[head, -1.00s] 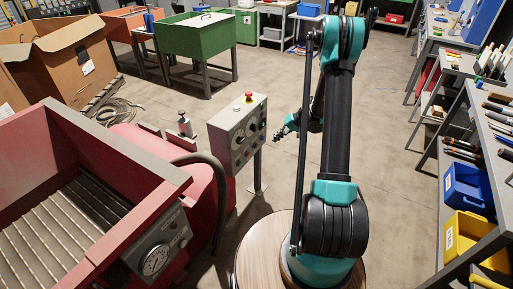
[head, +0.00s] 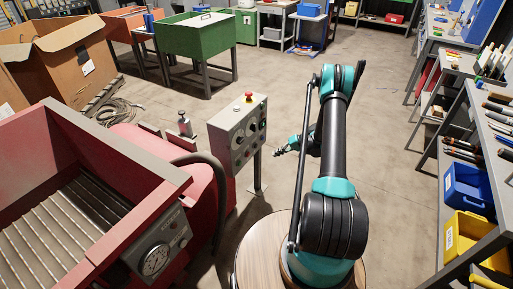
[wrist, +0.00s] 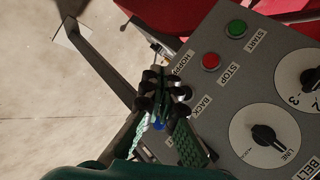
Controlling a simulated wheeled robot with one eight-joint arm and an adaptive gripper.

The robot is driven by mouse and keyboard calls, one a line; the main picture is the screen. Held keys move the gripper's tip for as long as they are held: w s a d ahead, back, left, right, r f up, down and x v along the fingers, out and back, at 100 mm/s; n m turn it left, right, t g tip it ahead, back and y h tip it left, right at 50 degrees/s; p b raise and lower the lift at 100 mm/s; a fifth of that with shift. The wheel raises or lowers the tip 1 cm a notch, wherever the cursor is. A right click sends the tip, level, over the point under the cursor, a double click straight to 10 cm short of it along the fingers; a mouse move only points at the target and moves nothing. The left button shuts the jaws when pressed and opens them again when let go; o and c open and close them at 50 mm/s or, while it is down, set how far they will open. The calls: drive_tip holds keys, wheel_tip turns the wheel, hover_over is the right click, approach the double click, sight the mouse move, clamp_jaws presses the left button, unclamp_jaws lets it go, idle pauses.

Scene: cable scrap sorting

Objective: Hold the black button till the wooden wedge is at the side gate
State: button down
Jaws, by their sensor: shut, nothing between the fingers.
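My gripper (head: 279,151) is shut and empty to the right of the grey control panel (head: 238,134) in the head view. In the wrist view its dark fingers (wrist: 163,98) are at the panel's edge (wrist: 228,92), beside the BACK label. A round dark part by the fingertips may be the black button or part of the gripper; I cannot tell. Contact with the panel is not clear. A green button (wrist: 237,28) is by START and a red button (wrist: 211,61) by STOP. I cannot make out a wooden wedge or side gate.
The panel also has a LINE dial (wrist: 264,135) and a red emergency knob (head: 249,96) on top. A red machine (head: 118,217) with a slatted bed and gauge stands at the left. Shelves with a blue bin (head: 468,189) are at the right.

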sight(256, 146)
drive_tip(key=w+a, duration=0.5)
drive_tip(key=a, duration=0.2)
idle(0.4)
drive_tip(key=shift+w+a, duration=0.1)
drive_tip(key=shift+w, duration=0.05)
idle(1.2)
drive_tip(key=shift+w+a, duration=0.15)
drive_tip(key=shift+a, duration=0.1)
